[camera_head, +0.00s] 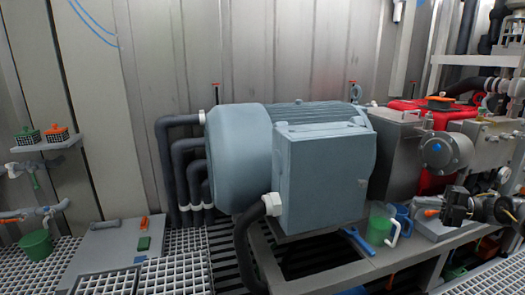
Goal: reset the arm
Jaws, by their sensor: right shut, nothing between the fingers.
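My right gripper (449,208) is at the right side of the head view, a small dark shape in front of the grey machinery. It is shut with nothing held. It appears just above a grey block with an orange handle (432,212); I cannot tell whether it touches. My left gripper is not in view.
A large blue-grey motor (238,150) with a box housing fills the middle. A green cup (379,224) and a blue tool (357,241) are on the metal frame below it. A green bucket (36,245) and a shelf (45,145) with two small baskets are at the left.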

